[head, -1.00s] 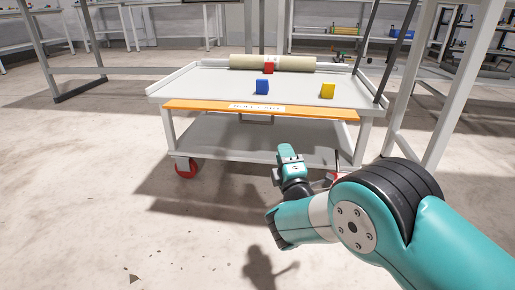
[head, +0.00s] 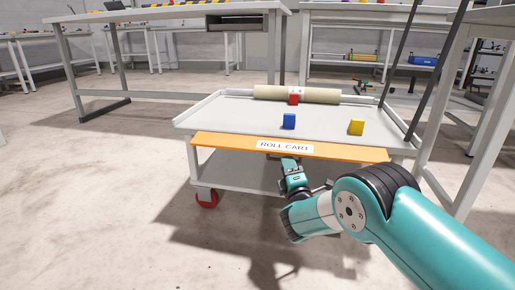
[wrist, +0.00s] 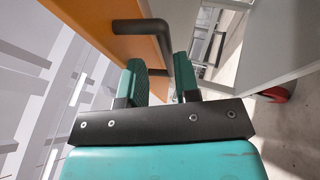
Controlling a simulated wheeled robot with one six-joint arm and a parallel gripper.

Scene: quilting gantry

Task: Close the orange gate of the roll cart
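The orange gate (head: 225,147) runs along the front edge of the roll cart (head: 235,122) and carries a "ROLL CART" label. It stands out from the cart's front, below deck level, and does not rise above the deck. My gripper (head: 289,162) is at the gate's lower edge, near its middle. In the wrist view the gate (wrist: 98,15) is at the upper left, with its dark bent handle (wrist: 142,27) just ahead of my fingers. My gripper (wrist: 158,75) is open, with a gap between its fingers. I cannot tell whether a finger touches the handle.
A beige roll (head: 290,93) lies at the back of the deck, with a red block (head: 294,99) before it. A blue block (head: 289,121) and a yellow block (head: 356,127) stand nearer. A frame post (head: 462,140) stands at the right. Floor on the left is clear.

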